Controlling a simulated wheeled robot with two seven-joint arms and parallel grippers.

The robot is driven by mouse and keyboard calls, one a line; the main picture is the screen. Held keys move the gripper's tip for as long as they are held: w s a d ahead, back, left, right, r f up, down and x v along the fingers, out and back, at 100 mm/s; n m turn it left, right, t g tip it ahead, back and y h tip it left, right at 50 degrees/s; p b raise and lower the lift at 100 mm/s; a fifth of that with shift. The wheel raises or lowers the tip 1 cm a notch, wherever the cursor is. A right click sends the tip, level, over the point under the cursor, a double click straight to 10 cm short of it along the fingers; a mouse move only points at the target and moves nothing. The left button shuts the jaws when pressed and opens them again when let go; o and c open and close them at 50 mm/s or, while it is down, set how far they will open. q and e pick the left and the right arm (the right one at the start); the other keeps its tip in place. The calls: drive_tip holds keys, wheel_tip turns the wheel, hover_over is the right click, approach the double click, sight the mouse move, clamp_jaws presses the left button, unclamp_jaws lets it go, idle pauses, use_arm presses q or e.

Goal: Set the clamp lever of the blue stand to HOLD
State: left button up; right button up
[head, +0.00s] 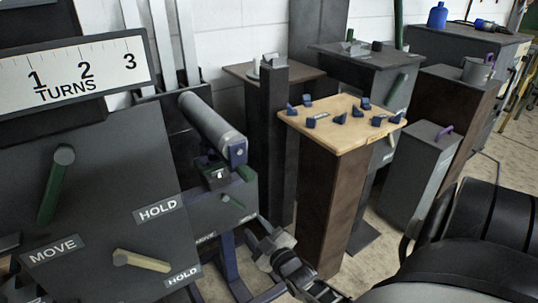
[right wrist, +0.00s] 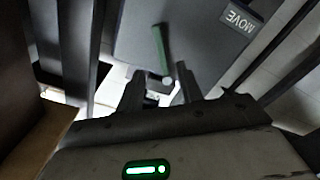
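The blue stand (head: 228,262) is left of centre in the head view, with a grey roller on top and a dark panel (head: 210,214) on its front. My left gripper is out of view.
A large dark panel (head: 100,190) with a TURNS scale, green and cream levers and HOLD and MOVE labels stands left. A wooden-topped pedestal (head: 345,140) with several blue pieces stands right of my gripper. Grey cabinets (head: 415,175) stand farther right.

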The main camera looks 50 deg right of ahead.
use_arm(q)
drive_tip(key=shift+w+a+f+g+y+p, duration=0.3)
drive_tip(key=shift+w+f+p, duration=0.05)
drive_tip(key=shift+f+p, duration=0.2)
use_arm(e)
drive_tip(key=shift+v, duration=2.95)
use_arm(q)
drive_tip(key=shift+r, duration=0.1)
